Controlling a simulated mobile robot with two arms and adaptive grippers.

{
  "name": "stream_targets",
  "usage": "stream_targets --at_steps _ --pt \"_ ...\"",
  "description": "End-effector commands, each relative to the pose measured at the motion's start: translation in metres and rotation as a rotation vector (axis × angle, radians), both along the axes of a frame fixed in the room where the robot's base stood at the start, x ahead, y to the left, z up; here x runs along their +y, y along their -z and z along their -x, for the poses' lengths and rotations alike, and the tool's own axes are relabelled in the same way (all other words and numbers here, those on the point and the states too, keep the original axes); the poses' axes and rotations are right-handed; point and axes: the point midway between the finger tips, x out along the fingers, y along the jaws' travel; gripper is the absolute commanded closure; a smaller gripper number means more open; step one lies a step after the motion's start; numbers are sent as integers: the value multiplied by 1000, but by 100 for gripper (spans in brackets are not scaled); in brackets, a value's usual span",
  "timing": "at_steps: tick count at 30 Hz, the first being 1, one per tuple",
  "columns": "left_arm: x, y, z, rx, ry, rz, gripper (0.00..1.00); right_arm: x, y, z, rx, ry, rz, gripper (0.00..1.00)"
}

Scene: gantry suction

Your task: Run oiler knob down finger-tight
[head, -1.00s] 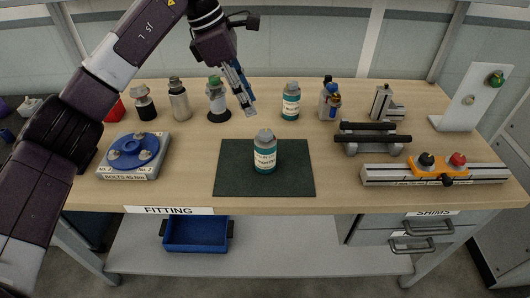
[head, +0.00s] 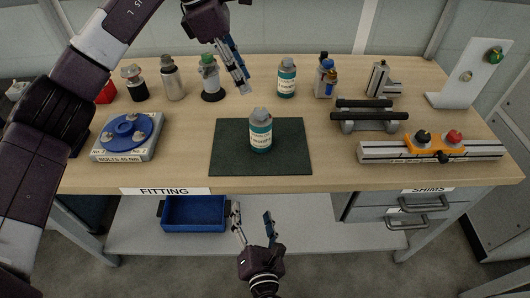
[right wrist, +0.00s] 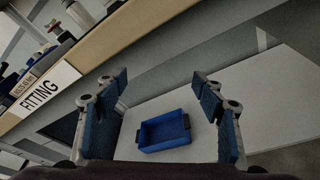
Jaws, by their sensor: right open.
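A small clear-bodied vessel with a green top and a dark round base (head: 211,85) stands at the back of the bench; it looks like an oiler, but I cannot be sure. A green knob (head: 493,57) also sits on an upright white plate (head: 452,93) at the far right. My left gripper (head: 241,80) points down just right of the green-topped vessel, apart from it in the picture; its finger gap is unclear. My right gripper (head: 255,222) is open and empty in front of the bench, below its top. Its two fingers (right wrist: 166,112) stand wide apart in the right wrist view.
A teal-labelled bottle (head: 260,132) stands on a dark green mat (head: 226,160). A blue flange (head: 146,122) on a grey block is at left. A rail with an orange carriage (head: 412,145) is at right. A blue bin (head: 195,213) sits on the lower shelf.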

Motion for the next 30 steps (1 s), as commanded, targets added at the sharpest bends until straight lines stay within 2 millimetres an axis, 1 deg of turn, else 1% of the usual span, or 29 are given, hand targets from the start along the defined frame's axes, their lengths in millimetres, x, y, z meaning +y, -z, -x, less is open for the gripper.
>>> stream_targets --at_steps 1,3,5,6,8,9,10,12,15,21,25,30 --pt "0 0 0 0 0 0 71 7 -25 1 -61 -14 25 37" --pt "0 0 0 0 0 0 71 14 -58 5 -141 -27 63 37" --pt "0 0 0 0 0 0 71 20 -85 9 -207 -35 90 37" --pt "0 0 0 0 0 0 71 20 -102 11 -248 -31 108 37" --pt "0 0 0 0 0 0 71 2 -120 1 -303 16 141 37" --pt "0 0 0 0 0 0 71 -7 -134 -4 -339 43 162 37" --pt "0 0 0 0 0 0 71 -11 -138 -9 -350 49 185 37" --pt "0 0 0 0 0 0 71 -14 -134 -25 -332 34 252 37" --pt "0 0 0 0 0 0 71 -21 -134 -46 -316 20 339 37" --pt "0 0 0 0 0 0 71 -31 -138 -81 -295 -17 495 37" --pt "0 0 0 0 0 0 71 -34 -140 -94 -291 -36 556 37" --pt "0 0 0 0 0 0 71 -34 -141 -107 -288 -45 583 37"
